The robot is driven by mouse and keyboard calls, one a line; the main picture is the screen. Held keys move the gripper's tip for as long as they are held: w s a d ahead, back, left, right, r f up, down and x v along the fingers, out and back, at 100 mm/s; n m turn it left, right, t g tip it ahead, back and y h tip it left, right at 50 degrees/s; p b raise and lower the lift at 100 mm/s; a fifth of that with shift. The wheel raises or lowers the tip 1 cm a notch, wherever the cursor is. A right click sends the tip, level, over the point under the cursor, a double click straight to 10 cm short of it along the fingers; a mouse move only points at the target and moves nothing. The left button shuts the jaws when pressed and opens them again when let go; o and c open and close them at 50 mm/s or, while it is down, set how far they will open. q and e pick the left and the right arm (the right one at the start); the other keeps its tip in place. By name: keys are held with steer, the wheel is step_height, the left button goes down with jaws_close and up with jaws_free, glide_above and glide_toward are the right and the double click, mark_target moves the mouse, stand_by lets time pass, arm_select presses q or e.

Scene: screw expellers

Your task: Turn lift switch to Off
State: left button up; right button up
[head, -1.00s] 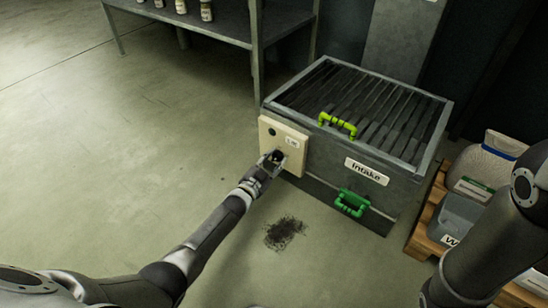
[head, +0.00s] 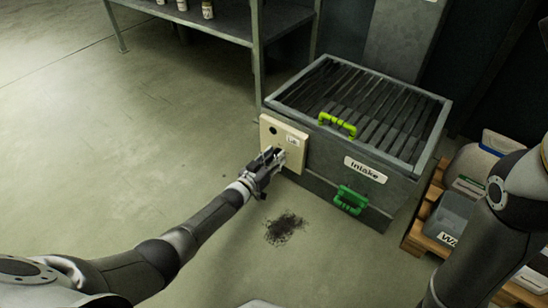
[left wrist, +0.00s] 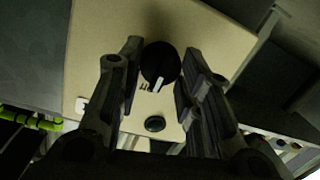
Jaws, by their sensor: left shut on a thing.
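The lift switch is a round black knob (left wrist: 160,62) with a white mark, on the cream control panel (head: 283,127) at the left front of the grey intake box. In the left wrist view, the knob sits between my two fingers, with its mark pointing down in the picture. My left gripper (head: 273,158) is shut on the knob; in the head view the fingers mostly hide it. A second round black part (left wrist: 155,124) is on the panel. My right gripper is out of view.
The intake box (head: 330,168) has a slatted top, a yellow-green handle (head: 338,124) and a green handle (head: 350,200). A grey shelf (head: 225,28) stands behind. A pallet (head: 428,240) with containers is at the right. The floor at left is open.

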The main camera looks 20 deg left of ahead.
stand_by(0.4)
arm_select(q)
steer(key=o, duration=0.9)
steer(key=shift+o, duration=0.6)
steer(key=v, duration=1.2)
steer(key=shift+d+f, duration=0.1)
